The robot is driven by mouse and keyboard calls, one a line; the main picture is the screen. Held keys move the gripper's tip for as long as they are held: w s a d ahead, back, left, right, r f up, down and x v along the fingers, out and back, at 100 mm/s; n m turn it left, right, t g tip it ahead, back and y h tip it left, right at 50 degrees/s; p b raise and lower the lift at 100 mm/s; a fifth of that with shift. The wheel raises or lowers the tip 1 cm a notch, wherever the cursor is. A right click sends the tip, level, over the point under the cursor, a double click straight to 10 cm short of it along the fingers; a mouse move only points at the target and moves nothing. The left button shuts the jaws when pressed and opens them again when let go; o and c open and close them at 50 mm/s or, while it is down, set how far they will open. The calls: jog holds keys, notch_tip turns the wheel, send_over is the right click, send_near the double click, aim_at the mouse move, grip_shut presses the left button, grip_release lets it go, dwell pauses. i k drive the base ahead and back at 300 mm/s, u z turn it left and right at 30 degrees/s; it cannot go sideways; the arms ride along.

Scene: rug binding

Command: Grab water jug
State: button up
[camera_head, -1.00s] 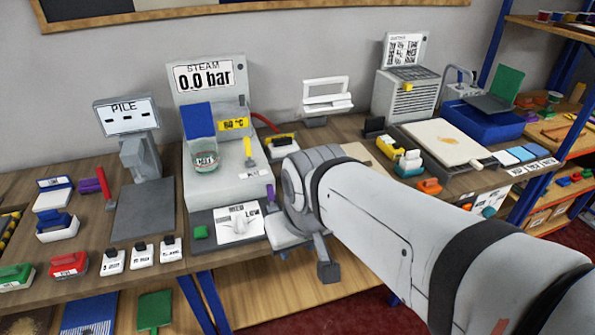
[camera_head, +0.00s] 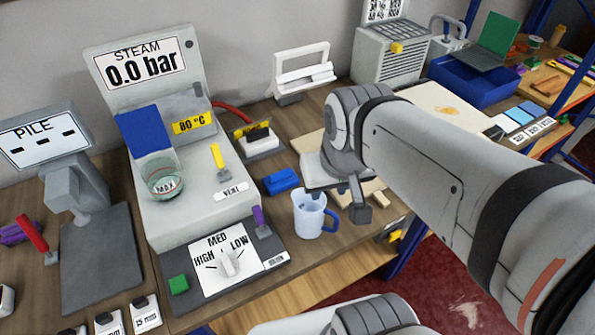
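A clear jug with a blue handle (camera_head: 308,216) stands upright on the wooden bench, just right of the steam machine's dial panel. Its handle is on its right side. My gripper (camera_head: 352,207) is right beside the jug, to the right of the handle in the picture, with a dark fingertip pointing down. I cannot tell whether it touches the handle. The other finger is not clear, so I cannot tell how far the fingers are apart. A small clear cup marked MAX (camera_head: 163,180) is on the steam machine (camera_head: 190,205).
A blue block (camera_head: 281,181) lies behind the jug. A dial panel (camera_head: 225,262) with a purple lever is to its left. Wooden pieces (camera_head: 375,192) lie by my gripper. The bench's front edge is close in front of the jug.

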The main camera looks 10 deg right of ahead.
aim_at(307, 225)
jog(key=z, duration=2.25)
jog(key=k, duration=1.4)
jog(key=u, duration=0.4)
